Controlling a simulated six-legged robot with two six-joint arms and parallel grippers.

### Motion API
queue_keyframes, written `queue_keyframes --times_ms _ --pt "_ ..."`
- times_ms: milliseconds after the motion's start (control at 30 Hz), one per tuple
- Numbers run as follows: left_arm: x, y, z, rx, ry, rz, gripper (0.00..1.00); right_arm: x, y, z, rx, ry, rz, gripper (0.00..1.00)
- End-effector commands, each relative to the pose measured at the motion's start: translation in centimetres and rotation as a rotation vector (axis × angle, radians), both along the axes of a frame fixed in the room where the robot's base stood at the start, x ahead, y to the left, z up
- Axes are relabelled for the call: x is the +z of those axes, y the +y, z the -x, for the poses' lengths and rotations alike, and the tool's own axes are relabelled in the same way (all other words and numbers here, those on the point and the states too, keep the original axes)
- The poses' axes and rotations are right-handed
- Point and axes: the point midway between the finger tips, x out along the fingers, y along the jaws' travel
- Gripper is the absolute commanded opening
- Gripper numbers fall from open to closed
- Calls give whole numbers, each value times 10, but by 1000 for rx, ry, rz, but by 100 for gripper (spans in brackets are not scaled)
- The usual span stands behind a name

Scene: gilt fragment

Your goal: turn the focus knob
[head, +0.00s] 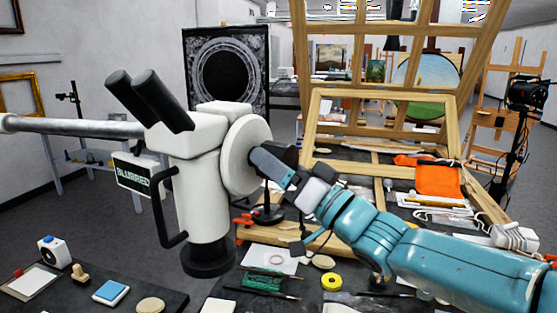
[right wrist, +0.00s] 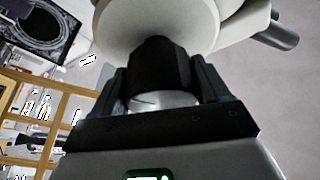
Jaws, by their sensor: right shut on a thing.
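The white microscope (head: 205,185) hangs on a grey arm from the left, with two black eyepieces (head: 150,100) and a black handle. A small sign (head: 135,174) on its left side reads "BLURRED". The black focus knob (head: 280,155) sticks out from the round white housing on its right side. My right gripper (head: 268,165) is shut on the knob. In the right wrist view the knob (right wrist: 160,68) sits between the two dark fingers, in front of the white housing. My left gripper is not in view.
A dark table holds a blue-lidded box (head: 111,292), a yellow tape roll (head: 331,282) and small tools below the microscope. A dark panel (head: 226,50) stands behind the microscope.

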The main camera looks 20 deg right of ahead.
Motion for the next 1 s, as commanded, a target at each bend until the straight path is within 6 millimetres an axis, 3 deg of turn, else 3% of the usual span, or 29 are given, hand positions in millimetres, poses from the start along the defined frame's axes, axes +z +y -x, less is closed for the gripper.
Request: queue_keyframes --times_ms 733,767,800,1000 --pt "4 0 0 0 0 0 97 0 0 0 0 70 -81 45" --pt "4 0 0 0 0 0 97 0 0 0 0 70 -81 82" --pt "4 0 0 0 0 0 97 0 0 0 0 70 -81 95" --pt "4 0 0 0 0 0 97 0 0 0 0 70 -79 97"
